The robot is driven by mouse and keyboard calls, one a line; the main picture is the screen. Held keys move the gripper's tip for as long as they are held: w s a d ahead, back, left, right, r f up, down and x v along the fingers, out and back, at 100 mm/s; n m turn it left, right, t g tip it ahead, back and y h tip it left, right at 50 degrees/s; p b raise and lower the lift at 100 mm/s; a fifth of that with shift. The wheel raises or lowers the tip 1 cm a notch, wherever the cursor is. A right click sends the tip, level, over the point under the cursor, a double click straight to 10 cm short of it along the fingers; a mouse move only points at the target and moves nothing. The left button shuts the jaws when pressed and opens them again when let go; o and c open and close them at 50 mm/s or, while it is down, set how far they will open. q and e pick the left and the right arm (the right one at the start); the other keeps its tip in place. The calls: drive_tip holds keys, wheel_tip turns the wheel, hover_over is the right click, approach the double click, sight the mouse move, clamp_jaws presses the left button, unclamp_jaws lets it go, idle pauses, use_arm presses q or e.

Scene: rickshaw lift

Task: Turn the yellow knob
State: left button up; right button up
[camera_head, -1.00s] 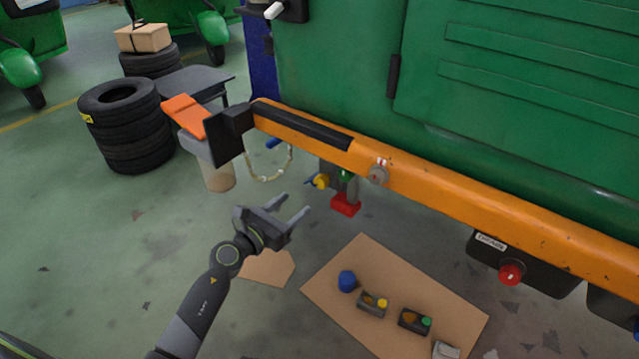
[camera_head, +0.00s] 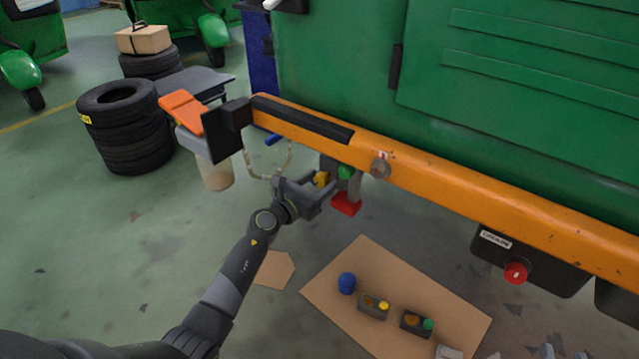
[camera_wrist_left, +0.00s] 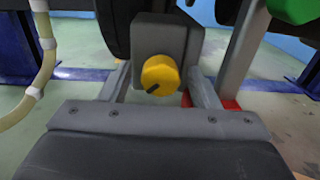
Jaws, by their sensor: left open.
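The yellow knob (camera_head: 321,179) is on a grey block under the orange beam. In the left wrist view the knob (camera_wrist_left: 160,73) faces me, with a dark mark at its lower left. My left gripper (camera_head: 327,184) is open. Its two fingers stand to the left and right of the knob in the left wrist view (camera_wrist_left: 162,86), with gaps on both sides, so it does not appear gripped. In the head view the gripper partly hides the knob. Grey tips at the bottom right edge may be my right gripper (camera_head: 565,353); its state is unclear.
A green part (camera_head: 346,172) and a red block (camera_head: 346,204) are close right of the knob. A pale hose (camera_head: 287,160) hangs to its left. The orange beam (camera_head: 440,185) runs above. A cardboard sheet (camera_head: 340,312) with small parts lies below on the floor.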

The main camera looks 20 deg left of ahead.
use_arm(q)
drive_tip(key=shift+w, duration=0.2)
use_arm(e)
drive_tip(key=shift+r+t, duration=0.3)
drive_tip(key=shift+r, duration=0.05)
use_arm(q)
drive_tip(key=shift+c, duration=0.2)
